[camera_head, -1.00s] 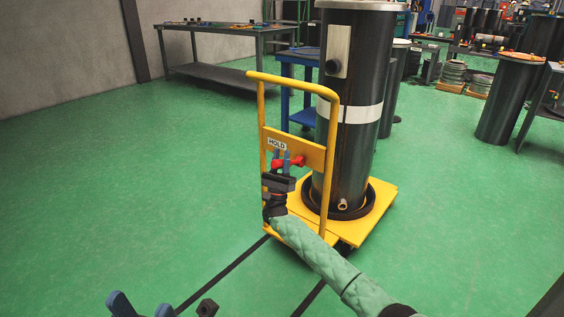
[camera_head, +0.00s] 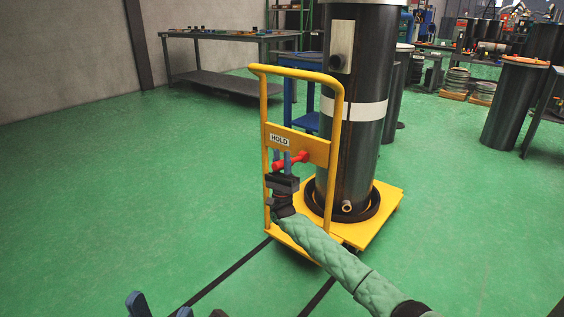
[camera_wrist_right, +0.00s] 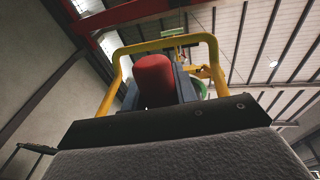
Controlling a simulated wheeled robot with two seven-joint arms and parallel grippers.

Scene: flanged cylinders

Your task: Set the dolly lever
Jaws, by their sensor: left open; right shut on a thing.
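A yellow dolly (camera_head: 382,216) stands on the green floor, carrying a tall dark flanged cylinder (camera_head: 352,130) with a white band. A red lever (camera_head: 299,158) is on the dolly's handle panel, below a "HOLD" label (camera_head: 279,140). My right gripper (camera_head: 281,164) is shut on the lever. In the right wrist view, the lever's red knob (camera_wrist_right: 154,80) sits between my right gripper's fingers, with the yellow handle frame (camera_wrist_right: 213,50) behind. My left gripper (camera_head: 160,308) is open and empty at the bottom edge, mostly cut off.
Dark lines (camera_head: 228,276) run along the floor to the dolly. A grey workbench (camera_head: 215,80) stands by the back wall and a blue table (camera_head: 303,122) behind the dolly. More cylinders (camera_head: 515,105) stand at right. The floor left of the dolly is clear.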

